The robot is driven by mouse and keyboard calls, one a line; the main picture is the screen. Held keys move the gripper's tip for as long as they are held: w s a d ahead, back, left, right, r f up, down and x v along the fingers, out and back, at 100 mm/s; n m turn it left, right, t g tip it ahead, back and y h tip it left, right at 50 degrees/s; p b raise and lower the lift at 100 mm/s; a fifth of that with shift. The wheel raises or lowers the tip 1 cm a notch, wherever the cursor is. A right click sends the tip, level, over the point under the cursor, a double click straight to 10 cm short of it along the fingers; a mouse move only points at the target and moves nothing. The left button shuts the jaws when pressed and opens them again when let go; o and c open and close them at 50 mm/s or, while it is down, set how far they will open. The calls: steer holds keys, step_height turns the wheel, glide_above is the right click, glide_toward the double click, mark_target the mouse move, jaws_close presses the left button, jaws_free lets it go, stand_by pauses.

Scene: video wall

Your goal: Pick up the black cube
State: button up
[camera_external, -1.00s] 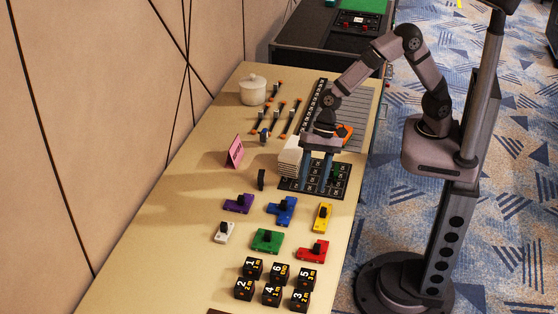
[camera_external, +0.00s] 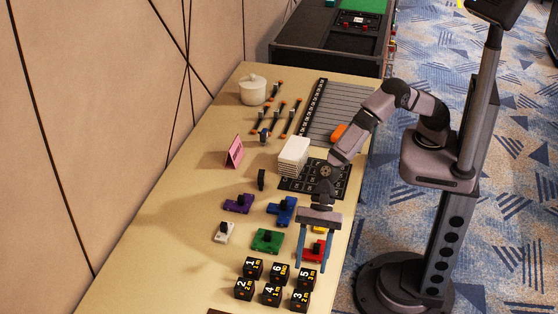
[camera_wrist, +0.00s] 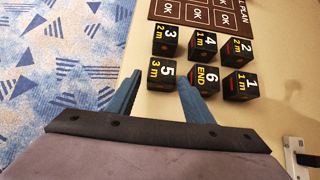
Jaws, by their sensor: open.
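Several black cubes with white numbers and yellow markings stand in two rows at the near end of the table. The cube marked 5 (camera_external: 305,277) is at the right of the farther row, with cube 6 (camera_external: 279,273) and cube 1 (camera_external: 253,267) to its left. In the wrist view, cube 5 (camera_wrist: 161,76) shows just beyond my fingertips, in line with the space between them. Cube 3 (camera_wrist: 166,40) stands behind it. My gripper (camera_external: 314,266) is open and empty, pointing down over the red piece beside cube 5. Its blue fingers also show in the wrist view (camera_wrist: 159,82).
Red (camera_external: 308,249), green (camera_external: 267,240), blue (camera_external: 283,208) and purple (camera_external: 238,204) pieces with black knobs lie close behind the cubes. A white stack (camera_external: 293,157), a pink card (camera_external: 234,152) and a white lidded pot (camera_external: 253,90) stand farther back. The table left of the cubes is clear.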

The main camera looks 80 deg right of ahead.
mark_target(308, 271)
steer(key=shift+p+x, duration=0.7)
steer(key=shift+x, duration=1.9)
steer(key=shift+w+r, duration=0.1)
steer(key=shift+w, duration=0.05)
steer(key=c, duration=0.8)
